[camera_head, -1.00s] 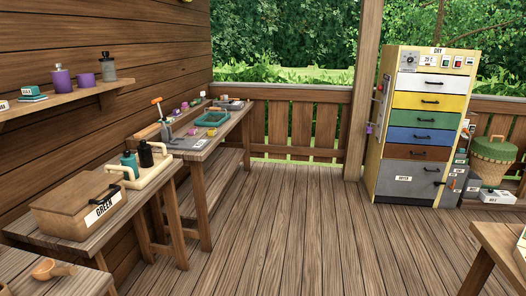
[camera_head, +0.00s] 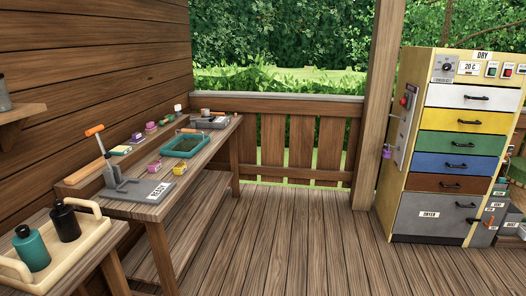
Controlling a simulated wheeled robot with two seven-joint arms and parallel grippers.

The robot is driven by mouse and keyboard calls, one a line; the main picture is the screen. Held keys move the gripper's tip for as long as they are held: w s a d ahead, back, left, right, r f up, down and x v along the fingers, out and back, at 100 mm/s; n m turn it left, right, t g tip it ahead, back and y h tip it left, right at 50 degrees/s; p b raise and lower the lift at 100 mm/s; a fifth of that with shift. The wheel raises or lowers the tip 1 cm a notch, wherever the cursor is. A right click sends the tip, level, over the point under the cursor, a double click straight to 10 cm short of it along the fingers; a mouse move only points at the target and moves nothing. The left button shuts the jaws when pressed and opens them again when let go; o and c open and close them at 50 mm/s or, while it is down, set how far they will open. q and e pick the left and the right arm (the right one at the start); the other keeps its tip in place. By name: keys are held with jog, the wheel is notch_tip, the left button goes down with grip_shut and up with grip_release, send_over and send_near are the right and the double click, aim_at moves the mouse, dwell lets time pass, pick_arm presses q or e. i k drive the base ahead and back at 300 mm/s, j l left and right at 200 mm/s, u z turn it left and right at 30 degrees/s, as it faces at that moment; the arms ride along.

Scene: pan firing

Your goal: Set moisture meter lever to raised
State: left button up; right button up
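A small grey device (camera_head: 112,178) stands at the near end of the long wooden bench. A thin metal lever (camera_head: 101,143) with an orange grip (camera_head: 94,130) rises from it and leans a little to the left. It may be the moisture meter, but I can read no label with that name. A dark plate marked READY (camera_head: 155,190) lies beside it on the right. Neither of my grippers is in view.
A tray (camera_head: 90,246) with a teal and a black bottle sits on the nearer table. The long bench (camera_head: 205,150) carries a green-rimmed tray (camera_head: 187,143) and small blocks. A dryer cabinet (camera_head: 440,150) with coloured drawers stands right. The plank floor (camera_head: 300,240) between is clear.

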aim_at(201, 119)
jog(key=i+l, duration=0.1)
jog(key=i, duration=1.8)
jog(key=j+u, duration=0.05)
jog(key=j, duration=0.05)
